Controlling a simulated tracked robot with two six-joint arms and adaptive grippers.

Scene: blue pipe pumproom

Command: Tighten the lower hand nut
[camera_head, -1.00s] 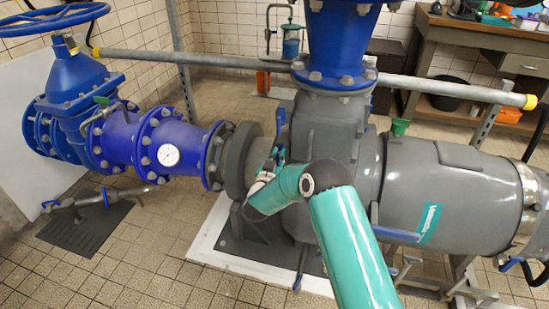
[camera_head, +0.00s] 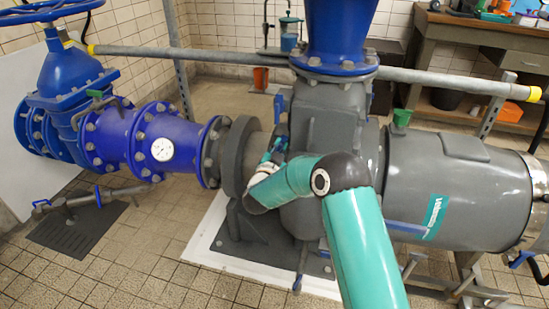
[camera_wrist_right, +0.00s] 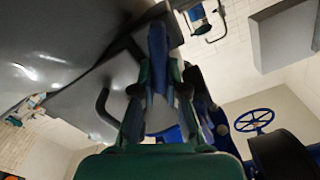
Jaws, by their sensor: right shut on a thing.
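My right gripper (camera_head: 272,150) is at the front left flank of the grey pump casing (camera_head: 330,130), beside the grey flange where the blue pipe joins. In the right wrist view its two fingers (camera_wrist_right: 158,100) are closed around a narrow blue piece (camera_wrist_right: 157,55), which looks like the lower hand nut. The fingers hide most of that nut in the head view. Another blue handle (camera_head: 279,107), seemingly the upper hand nut, stands above the gripper on the casing. My left gripper is not in view.
A blue pipe with a white gauge (camera_head: 162,149) and a blue valve (camera_head: 72,80) lie to the left. A grey motor (camera_head: 455,185) is to the right. A grey rail (camera_head: 430,82) runs behind. Tiled floor (camera_head: 160,235) is free at front left.

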